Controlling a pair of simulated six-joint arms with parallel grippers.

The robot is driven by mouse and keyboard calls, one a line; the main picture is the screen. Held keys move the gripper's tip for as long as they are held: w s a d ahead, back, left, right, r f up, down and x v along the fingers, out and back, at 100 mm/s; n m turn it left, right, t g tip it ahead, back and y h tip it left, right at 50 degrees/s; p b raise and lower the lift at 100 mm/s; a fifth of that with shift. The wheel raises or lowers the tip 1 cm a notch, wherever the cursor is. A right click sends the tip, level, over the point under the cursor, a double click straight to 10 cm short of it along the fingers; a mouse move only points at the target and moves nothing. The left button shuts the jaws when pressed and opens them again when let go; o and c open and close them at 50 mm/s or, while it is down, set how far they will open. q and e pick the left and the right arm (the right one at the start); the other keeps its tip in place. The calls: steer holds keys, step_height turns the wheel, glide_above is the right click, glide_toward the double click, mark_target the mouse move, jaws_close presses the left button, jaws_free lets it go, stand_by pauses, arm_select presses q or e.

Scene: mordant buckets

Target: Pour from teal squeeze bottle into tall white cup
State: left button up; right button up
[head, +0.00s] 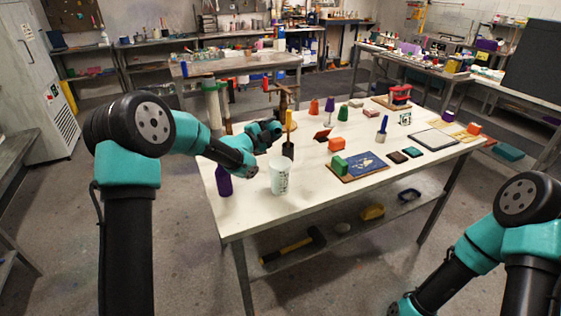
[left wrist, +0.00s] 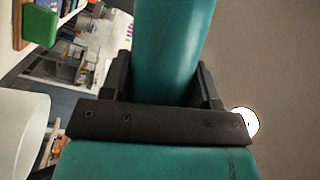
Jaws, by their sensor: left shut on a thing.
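The tall white cup (head: 282,176) stands upright on the white table near its front left part. A white curved surface at the left edge of the left wrist view (left wrist: 20,132) looks like this cup. My left gripper (head: 268,131) is above and a little left of the cup in the head view. The left wrist view shows its fingers shut on the teal squeeze bottle (left wrist: 173,45), whose far end is cut off by the top edge. In the head view I cannot separate the bottle from my teal arm, nor judge its tilt.
A purple bottle (head: 224,181) stands left of the cup, and a dark cup-like holder (head: 288,150) is just behind it. A green block (head: 339,165) and a blue board (head: 365,163) lie to the right. The table's front right is clear.

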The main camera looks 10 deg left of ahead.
arm_select(q)
step_height(320, 180, down, 2)
steer(key=shift+s+d+f+n+g+y, duration=0.1)
steer(key=shift+n+g+y, duration=0.1)
steer(key=shift+n, duration=0.2)
steer(key=shift+s+f+n+g+y, duration=0.1)
steer(key=shift+n+y, duration=0.1)
steer(key=shift+n, duration=0.2)
steer(key=shift+f+n, duration=0.15)
steer(key=shift+n, duration=0.25)
steer(key=shift+f, duration=0.1)
steer(key=shift+s+d+f+n, duration=0.1)
steer(key=shift+n, duration=0.2)
steer(key=shift+s+d+r+n+g+y, duration=0.1)
steer(key=shift+s+r+n+g+y, duration=0.1)
steer(key=shift+r+n+g+y, duration=0.3)
steer(key=shift+f+n+g, duration=0.5)
steer(key=shift+f+n, duration=0.05)
steer(key=shift+n, duration=0.25)
steer(key=shift+w+a+f+n+g+h+p, duration=0.1)
steer(key=shift+w+a+f+n+g, duration=0.1)
steer(key=shift+w+f+n+g, duration=0.4)
steer(key=shift+w+a+f+n+g+h+p, duration=0.2)
steer(key=shift+f+n+g, duration=0.45)
steer(key=shift+f+n, duration=0.45)
steer(key=shift+w+a+f+n+g+p, duration=0.1)
steer(key=shift+w+a+f+n+g, duration=0.25)
steer(key=shift+f+n+g, duration=0.5)
steer(key=shift+d+r, duration=0.1)
steer(key=shift+r, duration=0.05)
